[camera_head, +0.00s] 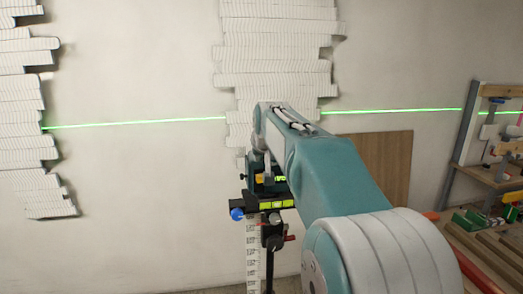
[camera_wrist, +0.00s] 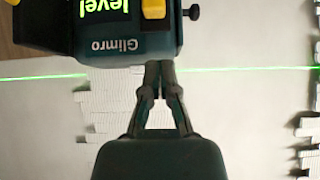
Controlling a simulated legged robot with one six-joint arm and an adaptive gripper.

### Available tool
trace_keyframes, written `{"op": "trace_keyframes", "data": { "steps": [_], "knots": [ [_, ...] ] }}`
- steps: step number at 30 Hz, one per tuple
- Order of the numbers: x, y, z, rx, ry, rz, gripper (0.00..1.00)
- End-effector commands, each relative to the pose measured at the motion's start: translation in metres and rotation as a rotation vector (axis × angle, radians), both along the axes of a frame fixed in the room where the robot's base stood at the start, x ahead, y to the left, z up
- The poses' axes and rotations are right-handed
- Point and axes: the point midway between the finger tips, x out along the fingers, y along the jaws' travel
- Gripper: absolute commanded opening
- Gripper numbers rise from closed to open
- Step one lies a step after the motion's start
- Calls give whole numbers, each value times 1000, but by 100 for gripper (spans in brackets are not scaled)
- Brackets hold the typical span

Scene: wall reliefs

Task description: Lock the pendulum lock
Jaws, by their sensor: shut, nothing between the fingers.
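The laser level (camera_wrist: 110,40) is a dark teal and black box at the top of the wrist view, upside down in that picture. It bears the word Glimro, a lit green "level" display (camera_wrist: 105,8), a yellow part (camera_wrist: 153,8) and a small black knob (camera_wrist: 193,12) on its side. I cannot tell which part is the pendulum lock. My gripper (camera_wrist: 158,67) is shut and empty, its fingertips at the laser level's edge; contact is unclear. In the head view the laser level (camera_head: 265,180) is partly hidden by my arm, and the gripper is hidden.
The level stands on a tripod mount (camera_head: 268,232) with a yellow bubble vial and a blue knob (camera_head: 237,213). A wooden board (camera_head: 385,160) and workbench (camera_head: 490,235) are at right.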

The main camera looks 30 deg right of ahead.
Motion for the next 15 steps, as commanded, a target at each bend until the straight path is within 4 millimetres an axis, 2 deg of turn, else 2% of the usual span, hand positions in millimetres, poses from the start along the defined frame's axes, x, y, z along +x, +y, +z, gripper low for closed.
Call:
{"op": "trace_keyframes", "data": {
  "steps": [3,6,15],
  "knots": [
    [2,-1,-20,0,3,-1,0],
    [2,0,-32,0,2,-1,0],
    [2,0,-43,-1,0,0,0]
  ]
}}
